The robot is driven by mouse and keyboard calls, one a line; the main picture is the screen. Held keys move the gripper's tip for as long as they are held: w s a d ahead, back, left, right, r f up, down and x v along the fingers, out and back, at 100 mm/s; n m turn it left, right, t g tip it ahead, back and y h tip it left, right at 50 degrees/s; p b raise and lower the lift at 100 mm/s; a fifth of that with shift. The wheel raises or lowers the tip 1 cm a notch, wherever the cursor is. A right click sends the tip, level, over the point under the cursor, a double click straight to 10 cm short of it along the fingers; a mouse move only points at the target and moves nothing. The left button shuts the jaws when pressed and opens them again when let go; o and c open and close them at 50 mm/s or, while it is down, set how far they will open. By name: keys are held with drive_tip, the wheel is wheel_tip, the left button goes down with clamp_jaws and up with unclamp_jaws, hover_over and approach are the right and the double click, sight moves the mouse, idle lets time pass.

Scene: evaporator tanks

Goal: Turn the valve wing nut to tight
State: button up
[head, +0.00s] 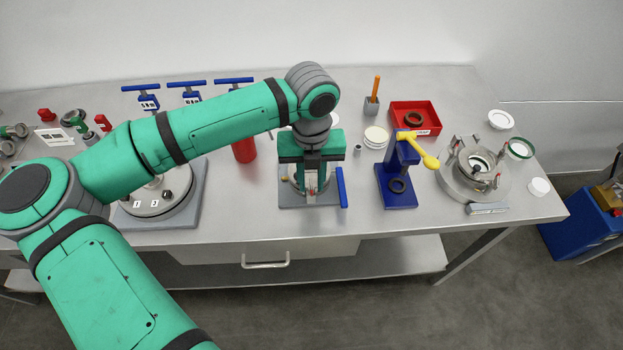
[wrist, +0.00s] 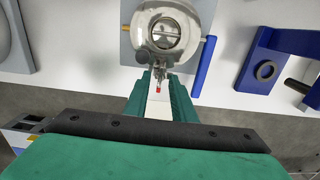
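The valve (wrist: 166,32) is a round, pale metal body with a ring opening, on a grey base plate (head: 290,201) with a blue bar (head: 341,188) at its right side. A small metal fitting, probably the wing nut (wrist: 160,72), sticks out of the valve's near side, with a small red tip (wrist: 158,92). My gripper (wrist: 160,84) points down at this near side; its green fingers stand apart on either side of the red-tipped part. Whether a finger touches it I cannot tell. In the head view, my gripper (head: 312,190) hides most of the valve.
A blue stand (head: 394,185) with a yellow lever (head: 420,150) stands to the right, and a clear round vessel (head: 474,172) beyond it. A red bin (head: 415,113) is behind. A red cylinder (head: 244,149) and a round lidded unit (head: 150,205) are on the left.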

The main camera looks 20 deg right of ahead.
drive_tip(key=shift+c, duration=0.2)
clamp_jaws()
